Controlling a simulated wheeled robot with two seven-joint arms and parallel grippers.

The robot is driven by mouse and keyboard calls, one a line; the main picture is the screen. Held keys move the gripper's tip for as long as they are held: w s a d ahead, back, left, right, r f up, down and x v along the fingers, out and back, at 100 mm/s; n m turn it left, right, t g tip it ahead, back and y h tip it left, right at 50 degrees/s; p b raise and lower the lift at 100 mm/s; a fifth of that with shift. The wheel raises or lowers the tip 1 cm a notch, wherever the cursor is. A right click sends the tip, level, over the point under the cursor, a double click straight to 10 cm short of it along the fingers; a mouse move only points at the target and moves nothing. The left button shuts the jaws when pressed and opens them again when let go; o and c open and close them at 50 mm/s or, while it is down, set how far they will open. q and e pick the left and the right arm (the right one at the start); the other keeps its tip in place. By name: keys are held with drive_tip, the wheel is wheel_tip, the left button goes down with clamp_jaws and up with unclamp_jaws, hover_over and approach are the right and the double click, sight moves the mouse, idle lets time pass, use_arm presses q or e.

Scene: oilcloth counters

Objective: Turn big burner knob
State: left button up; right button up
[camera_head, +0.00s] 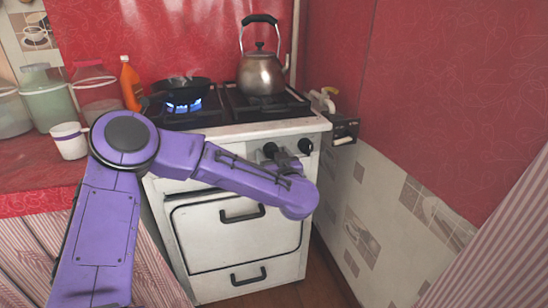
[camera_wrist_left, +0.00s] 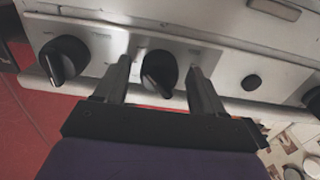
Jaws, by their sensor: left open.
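The white stove (camera_head: 237,250) has black knobs on its front panel. In the left wrist view, one black knob (camera_wrist_left: 158,70) sits between the two fingers of my left gripper (camera_wrist_left: 161,80), with visible gaps on either side. A second black knob (camera_wrist_left: 64,60) is to the left of the fingers, and part of another (camera_wrist_left: 314,100) shows at the right edge. In the head view my left gripper (camera_head: 284,158) is at the panel's right part, open, beside a black knob (camera_head: 305,146). Its fingers partly hide the knobs there. I cannot tell which knob serves the big burner. My right gripper is out of view.
A pan (camera_head: 181,88) sits over a lit blue flame (camera_head: 184,106) on the left burner. A kettle (camera_head: 262,75) stands on the right burner. A small round black button (camera_wrist_left: 251,82) is on the panel. A tiled wall (camera_head: 385,215) stands close on the right.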

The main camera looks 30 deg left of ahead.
use_arm(q)
drive_tip(key=c, duration=1.1)
drive_tip(key=shift+o, duration=0.2)
drive_tip(key=shift+r+n+p, duration=0.2)
drive_tip(key=shift+n+p, duration=0.5)
drive_tip(key=shift+p, duration=0.35)
drive_tip(key=shift+f+n+p, duration=0.1)
drive_tip(key=shift+n+p, duration=0.3)
drive_tip(key=shift+n, duration=0.3)
drive_tip(key=n, duration=0.3)
drive_tip(key=shift+p, duration=0.35)
drive_tip(key=shift+f+n, duration=0.1)
drive_tip(key=shift+n, duration=1.3)
drive_tip(key=o, duration=1.1)
drive_tip(key=shift+c, duration=0.2)
